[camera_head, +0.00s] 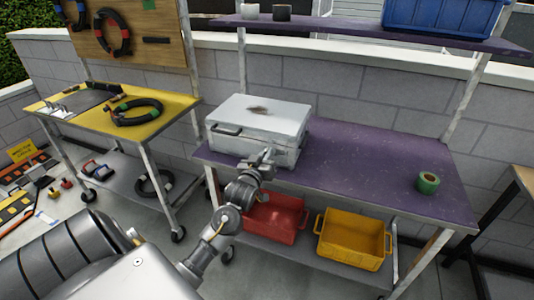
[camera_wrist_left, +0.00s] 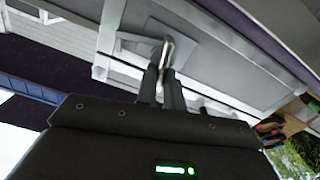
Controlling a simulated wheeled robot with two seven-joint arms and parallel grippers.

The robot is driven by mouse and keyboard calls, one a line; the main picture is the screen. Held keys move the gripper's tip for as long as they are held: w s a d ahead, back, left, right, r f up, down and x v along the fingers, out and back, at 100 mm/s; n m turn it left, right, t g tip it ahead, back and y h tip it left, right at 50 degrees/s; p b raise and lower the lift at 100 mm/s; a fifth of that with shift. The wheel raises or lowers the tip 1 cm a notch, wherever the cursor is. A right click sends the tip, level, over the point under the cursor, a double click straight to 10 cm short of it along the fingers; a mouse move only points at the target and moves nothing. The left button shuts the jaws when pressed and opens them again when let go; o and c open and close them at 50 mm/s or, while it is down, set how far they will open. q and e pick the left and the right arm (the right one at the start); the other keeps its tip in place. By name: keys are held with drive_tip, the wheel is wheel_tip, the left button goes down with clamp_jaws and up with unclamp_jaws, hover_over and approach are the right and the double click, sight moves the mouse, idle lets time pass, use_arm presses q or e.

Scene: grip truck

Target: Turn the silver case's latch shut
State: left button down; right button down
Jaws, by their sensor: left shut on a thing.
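The silver case (camera_head: 258,118) sits closed on the left part of the purple tabletop, with a dark smudge on its lid and a dark handle on its front left. My left gripper (camera_head: 264,158) is at the front of the case, near its right side. In the left wrist view the gripper (camera_wrist_left: 166,75) is shut on the latch (camera_wrist_left: 168,48), a small shiny metal piece in front of a pale plate on the case's front (camera_wrist_left: 190,55). How far the latch is turned cannot be told. My right gripper is not in view.
The purple table (camera_head: 370,170) is mostly clear right of the case, with a green tape roll (camera_head: 428,183) near its right end. Red (camera_head: 275,218) and yellow (camera_head: 352,240) bins stand on the shelf below. A yellow-topped cart (camera_head: 170,102) stands at left.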

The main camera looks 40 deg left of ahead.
use_arm(q)
drive_tip(key=shift+a+r+n+p, duration=0.15)
drive_tip(key=shift+n+p, duration=0.4)
drive_tip(key=shift+n, duration=0.45)
drive_tip(key=n+p, duration=0.2)
drive_tip(key=n, duration=0.1)
drive_tip(key=shift+s+a+n, duration=0.1)
drive_tip(key=shift+a+n, duration=0.05)
drive_tip(key=shift+n, duration=0.15)
drive_tip(key=n+p, duration=0.1)
drive_tip(key=n, duration=0.1)
drive_tip(key=shift+a+f+n+p, duration=0.15)
drive_tip(key=shift+f+n+p, duration=0.1)
drive_tip(key=shift+n+p, duration=0.15)
drive_tip(key=n, duration=0.1)
drive_tip(key=n+p, duration=0.1)
drive_tip(key=n, duration=0.1)
drive_tip(key=n+p, duration=0.1)
drive_tip(key=n, duration=0.1)
drive_tip(key=shift+s+a+f, duration=0.1)
drive_tip(key=shift+f, duration=0.2)
drive_tip(key=shift+f+n+p, duration=0.2)
drive_tip(key=shift+n+p, duration=0.4)
drive_tip(key=shift+n, duration=0.4)
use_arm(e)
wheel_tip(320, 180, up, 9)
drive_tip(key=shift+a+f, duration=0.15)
